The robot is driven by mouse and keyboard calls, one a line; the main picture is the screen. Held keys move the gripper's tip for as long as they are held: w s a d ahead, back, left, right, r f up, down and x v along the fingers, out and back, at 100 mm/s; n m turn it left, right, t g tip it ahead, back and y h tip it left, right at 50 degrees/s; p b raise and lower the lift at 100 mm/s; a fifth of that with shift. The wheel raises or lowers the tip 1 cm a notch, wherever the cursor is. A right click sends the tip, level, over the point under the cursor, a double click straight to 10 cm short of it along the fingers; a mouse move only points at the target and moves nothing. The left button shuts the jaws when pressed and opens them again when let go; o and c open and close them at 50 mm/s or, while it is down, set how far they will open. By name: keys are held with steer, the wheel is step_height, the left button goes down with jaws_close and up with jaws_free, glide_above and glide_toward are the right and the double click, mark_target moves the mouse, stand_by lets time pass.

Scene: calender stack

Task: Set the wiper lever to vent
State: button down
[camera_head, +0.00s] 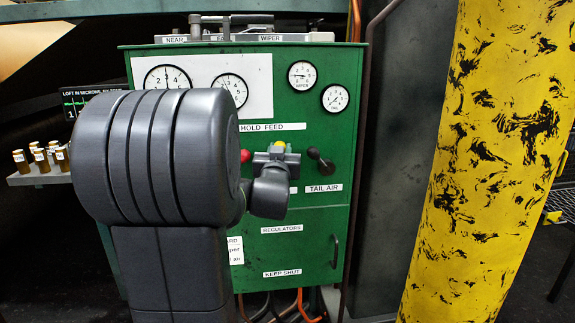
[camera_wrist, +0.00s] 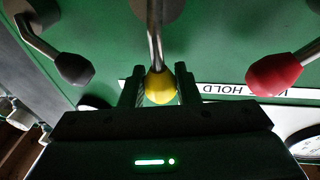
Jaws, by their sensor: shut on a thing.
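A lever with a yellow knob (camera_head: 280,145) stands in the middle of the lever row on the green panel (camera_head: 309,231). In the wrist view its yellow knob (camera_wrist: 160,87) sits between the two fingers, on a metal rod. My gripper (camera_wrist: 160,80) is shut on this knob; in the head view my gripper (camera_head: 277,158) is partly hidden by my own wrist. The label under this lever is mostly covered, so I cannot read its name. The strip above the levers reads "HOLD FEED" (camera_head: 272,127).
A red-knobbed lever (camera_wrist: 275,74) and a black-knobbed lever (camera_wrist: 74,68) flank the yellow one. The black lever (camera_head: 320,160) has a "TAIL AIR" label below. Gauges (camera_head: 302,74) sit above. A scuffed yellow column (camera_head: 480,170) stands to the right.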

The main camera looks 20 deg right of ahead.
steer(key=a+n+y+b, duration=0.1)
steer(key=n+b, duration=0.1)
steer(key=n, duration=0.1)
steer(key=a+f+n+t+b, duration=0.1)
steer(key=a+n+b, duration=0.1)
steer(key=n+b, duration=0.1)
steer(key=w+a+f+n+t+y+b, duration=0.1)
steer(key=n+b, duration=0.2)
steer(key=n, duration=0.1)
steer(key=shift+a+y, duration=0.25)
steer(key=shift+y, duration=0.05)
steer(key=shift+n+b, duration=0.3)
steer(key=c, duration=1.1)
jaws_free()
steer(key=shift+a, duration=0.1)
steer(key=shift+r, duration=0.1)
steer(key=p+v, duration=0.1)
steer(key=v, duration=1.2)
steer(key=shift+s+p, duration=0.3)
steer(key=shift+s, duration=0.05)
